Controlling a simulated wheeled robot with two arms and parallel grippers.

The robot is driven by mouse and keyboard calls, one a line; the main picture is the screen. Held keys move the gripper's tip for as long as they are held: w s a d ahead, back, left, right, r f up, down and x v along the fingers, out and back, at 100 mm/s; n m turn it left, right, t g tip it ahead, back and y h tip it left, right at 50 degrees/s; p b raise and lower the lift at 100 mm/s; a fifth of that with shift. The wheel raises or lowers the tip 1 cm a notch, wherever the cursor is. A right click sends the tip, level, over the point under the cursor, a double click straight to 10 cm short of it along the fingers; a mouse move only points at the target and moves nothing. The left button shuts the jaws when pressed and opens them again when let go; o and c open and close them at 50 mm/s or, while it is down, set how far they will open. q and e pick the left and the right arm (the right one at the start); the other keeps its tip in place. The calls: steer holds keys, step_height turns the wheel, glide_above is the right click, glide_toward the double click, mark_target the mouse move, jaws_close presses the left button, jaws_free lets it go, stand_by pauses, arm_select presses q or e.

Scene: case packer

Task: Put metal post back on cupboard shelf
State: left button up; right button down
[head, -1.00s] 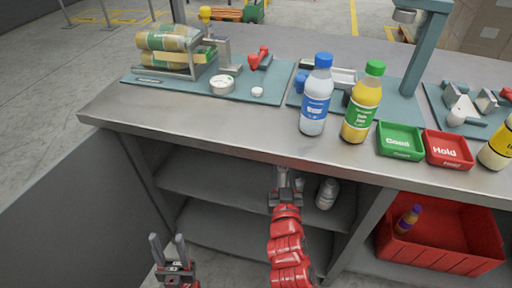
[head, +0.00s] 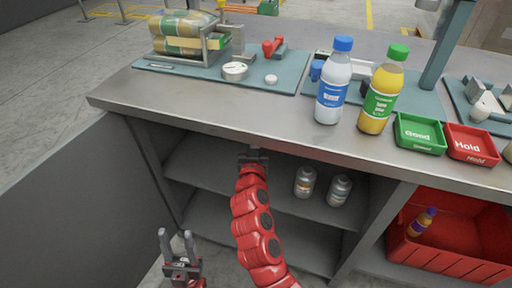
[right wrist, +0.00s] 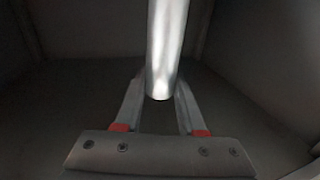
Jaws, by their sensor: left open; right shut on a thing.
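A smooth silver metal post (right wrist: 166,45) stands between the fingers of my right gripper (right wrist: 160,92) in the right wrist view, and the gripper is shut on it. In the head view the right arm reaches under the counter top into the open cupboard; the wrist end shows just below the counter edge, and the fingers and post are hidden there. The cupboard's upper shelf (head: 212,170) is grey. My left gripper (head: 176,240) is open and empty, low at the left, outside the cupboard.
A red crate (head: 470,262) with a bottle is farther right. The counter (head: 240,110) above holds bottles, trays and fixtures. The shelf left of the arm looks clear.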

steer(key=shift+f+b, duration=0.5)
steer(key=shift+f, duration=1.25)
steer(key=shift+f+b, duration=0.1)
steer(key=shift+b, duration=0.2)
steer(key=c, duration=0.5)
jaws_free()
